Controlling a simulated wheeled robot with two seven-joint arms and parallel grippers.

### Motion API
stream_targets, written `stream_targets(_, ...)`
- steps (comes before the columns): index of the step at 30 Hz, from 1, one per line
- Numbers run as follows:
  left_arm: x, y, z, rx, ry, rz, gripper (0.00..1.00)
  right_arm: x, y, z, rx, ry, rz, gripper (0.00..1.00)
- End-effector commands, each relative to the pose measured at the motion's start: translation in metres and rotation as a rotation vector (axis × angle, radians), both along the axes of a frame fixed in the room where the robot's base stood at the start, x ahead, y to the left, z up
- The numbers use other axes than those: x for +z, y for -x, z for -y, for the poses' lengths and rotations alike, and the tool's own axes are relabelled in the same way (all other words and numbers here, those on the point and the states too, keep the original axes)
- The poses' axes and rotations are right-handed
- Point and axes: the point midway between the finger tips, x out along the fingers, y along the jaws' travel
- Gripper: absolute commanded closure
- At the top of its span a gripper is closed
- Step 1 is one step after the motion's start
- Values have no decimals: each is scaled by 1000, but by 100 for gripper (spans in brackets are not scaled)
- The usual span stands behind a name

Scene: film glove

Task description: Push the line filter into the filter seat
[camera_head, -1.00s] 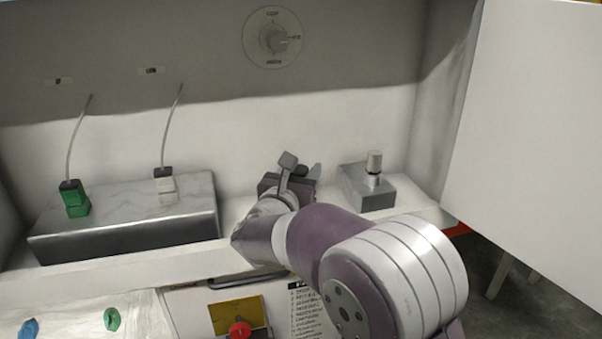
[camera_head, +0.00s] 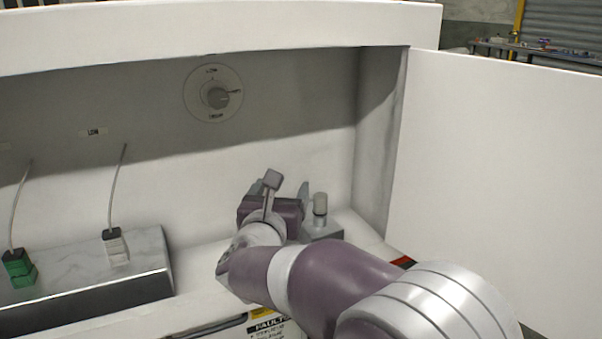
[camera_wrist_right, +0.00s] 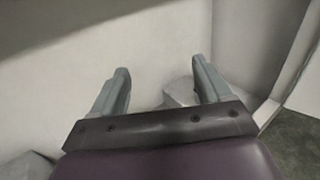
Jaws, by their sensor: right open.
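The line filter (camera_head: 320,204) appears to be the small grey cylinder with a pale cap. It stands upright on a grey metal block, which looks like the filter seat (camera_head: 325,231), on the ledge at the right. How deep it sits in the block cannot be told. My right gripper (camera_head: 287,191) is just left of the filter and looks apart from it. In the right wrist view the jaws (camera_wrist_right: 160,72) are open with nothing between the tips. A pale grey block, probably the seat (camera_wrist_right: 180,93), shows partly beyond them. My left gripper is not in view.
A metal block (camera_head: 95,268) at the left carries a green plug (camera_head: 18,270) and a white plug (camera_head: 116,247) with cables. A round dial (camera_head: 214,94) is on the back wall. A white panel (camera_head: 500,190) stands close at the right.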

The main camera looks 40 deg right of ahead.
Motion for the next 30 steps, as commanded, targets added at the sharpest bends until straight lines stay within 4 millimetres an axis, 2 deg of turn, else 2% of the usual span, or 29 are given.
stream_targets(1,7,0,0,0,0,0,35,11,10,6,-4,-1,1,22)
stream_targets(3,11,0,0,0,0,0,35,18,22,12,-3,-1,1,22)
stream_targets(9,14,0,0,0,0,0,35,27,39,20,-1,0,0,22)
stream_targets(30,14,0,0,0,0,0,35,27,41,21,1,-1,-1,22)
